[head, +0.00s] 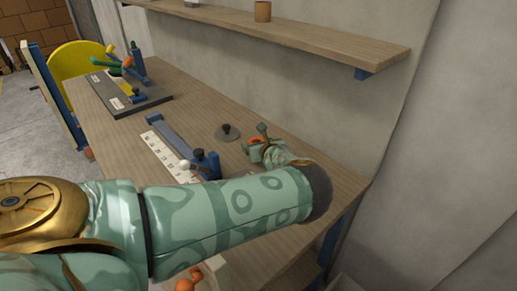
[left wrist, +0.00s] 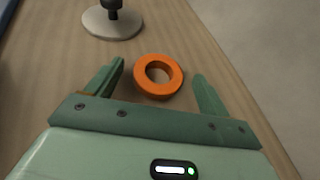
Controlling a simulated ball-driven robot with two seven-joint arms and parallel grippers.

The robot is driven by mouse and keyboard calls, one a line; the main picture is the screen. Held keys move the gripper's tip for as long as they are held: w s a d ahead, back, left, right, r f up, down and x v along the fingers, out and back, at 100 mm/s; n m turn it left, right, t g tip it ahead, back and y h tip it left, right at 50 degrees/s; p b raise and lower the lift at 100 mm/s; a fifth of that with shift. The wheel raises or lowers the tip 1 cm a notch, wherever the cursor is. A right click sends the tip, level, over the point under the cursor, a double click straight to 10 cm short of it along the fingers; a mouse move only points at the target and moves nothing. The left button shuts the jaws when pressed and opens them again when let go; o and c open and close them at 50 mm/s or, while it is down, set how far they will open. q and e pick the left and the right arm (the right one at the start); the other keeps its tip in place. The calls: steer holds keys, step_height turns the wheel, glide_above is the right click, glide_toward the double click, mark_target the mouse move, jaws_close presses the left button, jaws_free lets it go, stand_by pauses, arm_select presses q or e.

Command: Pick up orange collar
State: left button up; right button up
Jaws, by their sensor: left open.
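The orange collar (left wrist: 144,83) is a thick ring lying flat on the wooden table. In the left wrist view it lies between and slightly beyond the two fingertips of my left gripper (left wrist: 159,78). The fingers are spread and appear apart from the ring. In the head view only a bit of the collar (head: 254,141) shows beside my left gripper (head: 257,138), which is low over the table's right part. My right gripper does not show clearly in either view.
A round grey base with a black knob (head: 227,132) stands just beyond the collar. A blue bar with a white marked strip (head: 164,150) lies to the left. A dark board with tools (head: 116,101) is farther back. A wooden shelf (head: 300,36) runs along the wall above.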

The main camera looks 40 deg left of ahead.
arm_select(q)
steer(key=shift+r, duration=0.1)
steer(key=c, duration=1.1)
steer(key=shift+o, duration=0.2)
